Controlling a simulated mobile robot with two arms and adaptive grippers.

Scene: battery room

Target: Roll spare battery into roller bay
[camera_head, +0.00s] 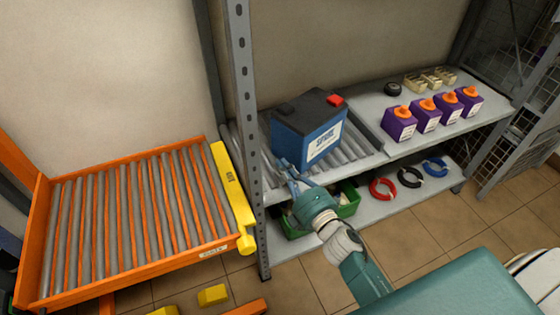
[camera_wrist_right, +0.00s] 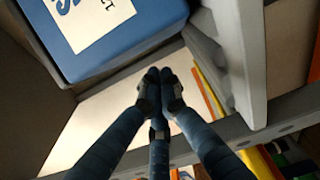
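The blue spare battery (camera_head: 309,129), with a dark top, a red terminal cap and a white label, stands upright on the grey shelf rollers (camera_head: 350,150). Its lower part also shows in the right wrist view (camera_wrist_right: 100,25). My right gripper (camera_head: 288,172) is at the shelf's front edge, just below and left of the battery's front. In the right wrist view its fingertips (camera_wrist_right: 161,76) are together with nothing between them, apart from the battery. The orange roller bed (camera_head: 130,215) stands empty to the left, with a yellow bar (camera_head: 232,190) along its right side. My left gripper is not in view.
A grey post (camera_head: 243,110) rises between the roller bed and the battery. Purple boxes (camera_head: 426,114) with orange caps stand right on the shelf. Below are a green bin (camera_head: 347,204) and cable coils (camera_head: 409,177). Yellow blocks (camera_head: 212,295) lie low in front.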

